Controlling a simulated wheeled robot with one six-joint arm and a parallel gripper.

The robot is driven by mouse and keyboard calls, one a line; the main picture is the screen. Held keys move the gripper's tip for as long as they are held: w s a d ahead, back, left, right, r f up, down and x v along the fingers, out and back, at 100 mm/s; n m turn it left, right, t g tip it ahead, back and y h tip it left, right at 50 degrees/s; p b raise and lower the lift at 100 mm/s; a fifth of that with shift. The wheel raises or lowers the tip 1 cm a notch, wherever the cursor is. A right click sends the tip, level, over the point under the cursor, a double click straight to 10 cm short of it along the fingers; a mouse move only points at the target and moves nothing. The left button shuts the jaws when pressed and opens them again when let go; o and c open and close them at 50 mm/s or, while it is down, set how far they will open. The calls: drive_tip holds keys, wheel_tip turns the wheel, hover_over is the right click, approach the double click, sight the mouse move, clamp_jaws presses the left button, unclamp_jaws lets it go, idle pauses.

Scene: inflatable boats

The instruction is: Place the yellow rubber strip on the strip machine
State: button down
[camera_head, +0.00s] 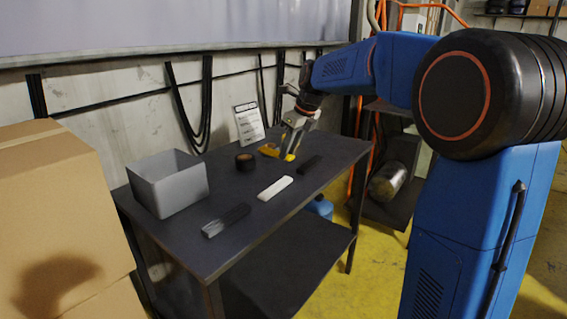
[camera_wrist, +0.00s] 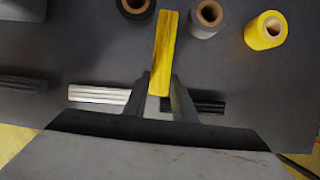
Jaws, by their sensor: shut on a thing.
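The yellow rubber strip (camera_wrist: 164,45) shows in the wrist view, extending forward from between the fingers of my gripper (camera_wrist: 160,92). My gripper is shut on its near end. In the head view my gripper (camera_head: 289,156) is over the far right part of the dark table, with the yellow strip (camera_head: 290,158) at its fingertips. I cannot tell whether the strip touches the table. No strip machine can be made out in either view.
A white strip (camera_head: 275,188), a black strip (camera_head: 309,165) and a dark grey strip (camera_head: 226,221) lie on the table (camera_head: 215,258). A grey bin (camera_head: 170,190), a black roll (camera_head: 245,161), a yellow roll (camera_wrist: 266,30) and a sign (camera_head: 249,124) stand there. Cardboard boxes (camera_head: 60,200) are left.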

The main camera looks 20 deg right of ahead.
drive_tip(key=shift+f, duration=2.35)
drive_tip(key=shift+f, duration=0.1)
drive_tip(key=c, duration=1.5)
unclamp_jaws()
drive_tip(key=shift+o, duration=0.2)
drive_tip(key=v, duration=1.2)
